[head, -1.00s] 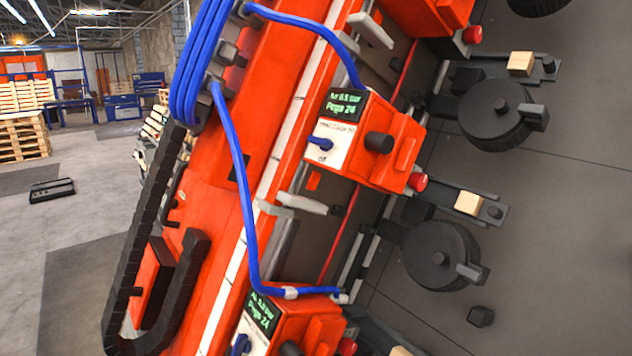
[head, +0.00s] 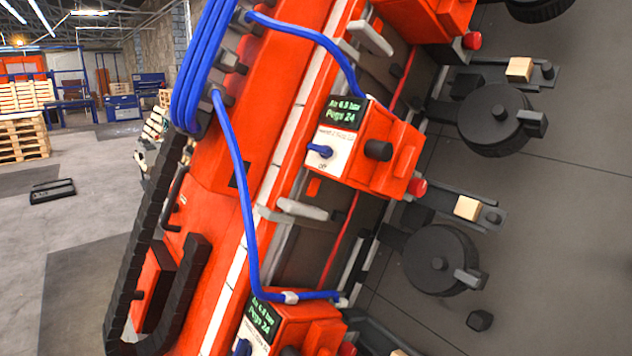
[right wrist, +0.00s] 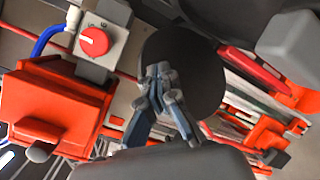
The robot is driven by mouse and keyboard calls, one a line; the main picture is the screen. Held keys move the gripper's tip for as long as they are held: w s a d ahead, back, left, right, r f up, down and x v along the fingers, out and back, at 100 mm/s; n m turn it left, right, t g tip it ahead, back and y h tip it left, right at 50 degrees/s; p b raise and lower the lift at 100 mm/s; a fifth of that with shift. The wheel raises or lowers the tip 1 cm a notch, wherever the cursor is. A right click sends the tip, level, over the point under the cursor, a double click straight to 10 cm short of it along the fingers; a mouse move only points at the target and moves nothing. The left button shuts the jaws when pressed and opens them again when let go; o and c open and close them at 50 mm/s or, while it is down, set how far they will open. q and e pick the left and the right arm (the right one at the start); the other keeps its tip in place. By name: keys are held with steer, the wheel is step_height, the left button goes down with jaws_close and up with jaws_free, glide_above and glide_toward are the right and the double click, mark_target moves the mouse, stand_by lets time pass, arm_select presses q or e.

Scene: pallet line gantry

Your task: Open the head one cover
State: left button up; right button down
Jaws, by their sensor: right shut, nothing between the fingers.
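The orange gantry carries several orange head boxes. One head box (head: 388,150) sits mid-picture in the head view, with a green-lit display, a blue switch and a dark knob. A second head box (head: 310,325) is cut off at the bottom edge. Their small labels are too blurred to tell which is head one. In the right wrist view, my right gripper (right wrist: 160,72) is shut and empty in front of a dark round disc (right wrist: 205,65). Whether it touches the disc is unclear. An orange box with a grey knob (right wrist: 55,110) is on the left. My left gripper is not in view.
A red rotary knob (right wrist: 93,41) sits on a grey box left of the gripper, with a blue hose beside it. Blue hoses (head: 240,180) run across the gantry. Black discs (head: 440,260) and light wooden blocks stand right of it.

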steer(key=shift+w+a+r, duration=0.1)
steer(key=shift+a+r, duration=0.1)
steer(key=shift+a, duration=0.25)
steer(key=shift+w+a+r, duration=0.1)
steer(key=shift+a+r, duration=0.05)
steer(key=shift+a, duration=0.3)
steer(key=shift+a+p, duration=0.1)
steer(key=shift+p, duration=0.2)
steer(key=shift+w+a+r+p, duration=0.15)
steer(key=shift+w+a, duration=0.15)
steer(key=shift+a, duration=0.2)
steer(key=shift+w+a+r+p, duration=0.15)
steer(key=shift+w+a, duration=0.1)
steer(key=shift+a, duration=0.35)
steer(key=shift+w+a+r, duration=0.15)
steer(key=shift+w+a, duration=0.65)
steer(key=shift+a, duration=0.2)
steer(key=shift+w, duration=0.1)
